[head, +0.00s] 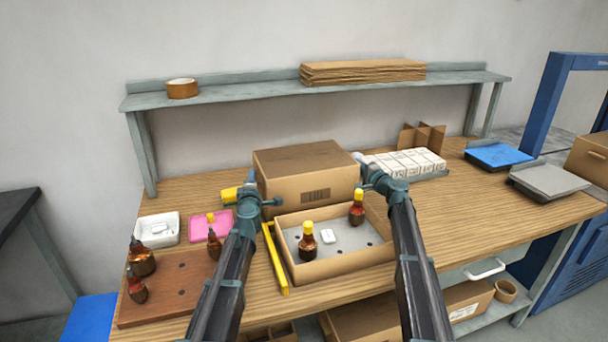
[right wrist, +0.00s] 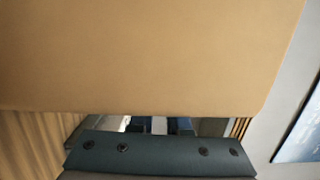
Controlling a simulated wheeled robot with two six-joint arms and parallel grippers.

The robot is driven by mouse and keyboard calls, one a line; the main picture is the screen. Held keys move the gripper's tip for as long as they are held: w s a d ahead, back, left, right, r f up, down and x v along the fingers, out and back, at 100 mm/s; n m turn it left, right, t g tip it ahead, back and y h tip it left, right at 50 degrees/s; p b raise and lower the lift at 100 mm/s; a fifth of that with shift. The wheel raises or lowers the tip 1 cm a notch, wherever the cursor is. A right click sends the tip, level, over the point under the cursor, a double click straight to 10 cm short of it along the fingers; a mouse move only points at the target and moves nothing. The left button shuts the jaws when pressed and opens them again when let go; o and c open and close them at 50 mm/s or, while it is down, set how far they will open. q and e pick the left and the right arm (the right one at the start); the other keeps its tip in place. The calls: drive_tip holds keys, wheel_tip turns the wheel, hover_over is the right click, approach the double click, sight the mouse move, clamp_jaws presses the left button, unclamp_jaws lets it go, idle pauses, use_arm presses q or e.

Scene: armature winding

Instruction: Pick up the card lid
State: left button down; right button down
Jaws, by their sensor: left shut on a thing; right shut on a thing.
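The card lid (head: 285,184), a brown cardboard box shape with a dark printed mark on its front, is behind the open carton (head: 335,269). My left gripper (head: 264,199) is shut on its left side. My right gripper (head: 364,182) is shut on its right side. In the right wrist view the lid's plain tan card (right wrist: 150,55) fills the upper part, close to the camera. The fingertips are largely hidden. I cannot tell whether the lid touches the bench. The open carton holds a grey insert, two brown bottles with yellow caps and a small white item.
A wooden board (head: 178,290) with several bottles, a white tray (head: 145,230) and a pink tray (head: 224,232) lie at left. A yellow bar (head: 272,256) lies beside the carton. White boxes (head: 410,161) stand behind right. A shelf (head: 230,92) spans the back. The right bench is partly clear.

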use_arm(q)
drive_tip(key=shift+r, duration=0.1)
use_arm(e)
drive_tip(key=shift+r, duration=0.1)
